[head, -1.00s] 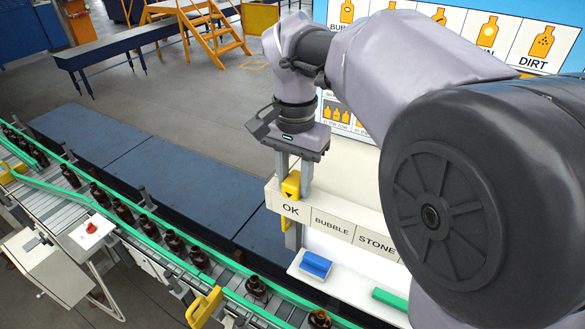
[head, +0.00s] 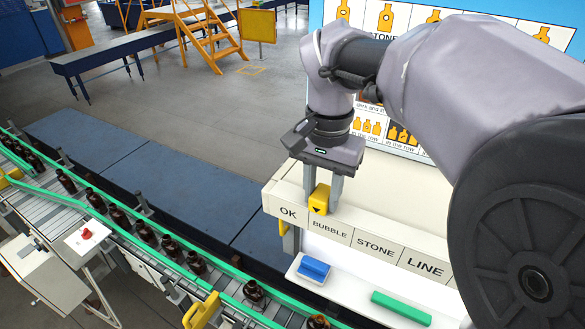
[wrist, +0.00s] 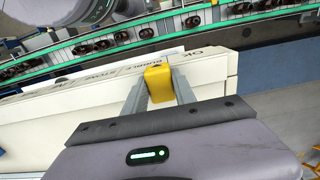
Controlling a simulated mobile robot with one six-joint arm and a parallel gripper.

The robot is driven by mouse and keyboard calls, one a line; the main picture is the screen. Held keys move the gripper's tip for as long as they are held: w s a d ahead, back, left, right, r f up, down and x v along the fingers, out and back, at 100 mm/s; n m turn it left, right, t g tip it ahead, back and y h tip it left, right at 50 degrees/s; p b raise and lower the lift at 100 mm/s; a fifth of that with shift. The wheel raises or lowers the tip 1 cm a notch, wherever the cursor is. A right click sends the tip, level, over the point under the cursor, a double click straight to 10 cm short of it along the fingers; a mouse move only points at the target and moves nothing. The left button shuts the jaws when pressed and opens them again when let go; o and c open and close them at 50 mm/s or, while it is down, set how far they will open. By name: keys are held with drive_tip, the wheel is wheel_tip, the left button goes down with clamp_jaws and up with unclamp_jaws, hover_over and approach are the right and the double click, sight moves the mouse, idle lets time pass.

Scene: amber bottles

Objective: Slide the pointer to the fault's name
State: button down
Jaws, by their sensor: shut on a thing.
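The yellow pointer (head: 319,199), with a black down arrow, sits on the top edge of the white label rail (head: 430,241). It stands near the border of the OK label (head: 288,213) and the BUBBLE label (head: 329,231), over the left part of BUBBLE. The STONE label (head: 375,246) and LINE label (head: 425,265) follow to the right. My gripper (head: 323,190) is shut on the pointer from above. In the wrist view the pointer (wrist: 158,83) sits between the two fingers. My arm hides the rail's right end and part of the fault board (head: 375,110).
Amber bottles (head: 145,232) stand in a row on the green-railed conveyor (head: 60,225) at left. A blue block (head: 313,269) and a green block (head: 401,307) lie on the white ledge below the rail. A yellow handle (head: 203,311) stands at the conveyor's near side.

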sight(382, 229)
drive_tip(key=s+d, duration=0.2)
drive_tip(key=d, duration=0.1)
drive_tip(key=s+d, duration=0.2)
drive_tip(key=d, duration=0.1)
drive_tip(key=s+d, duration=0.2)
drive_tip(key=d, duration=0.2)
drive_tip(key=shift+s, duration=0.25)
drive_tip(key=c, duration=1)
unclamp_jaws()
drive_tip(key=shift+w, duration=0.1)
wheel_tip(382, 229, up, 17)
drive_tip(key=p, duration=0.5)
drive_tip(key=shift+r, duration=0.15)
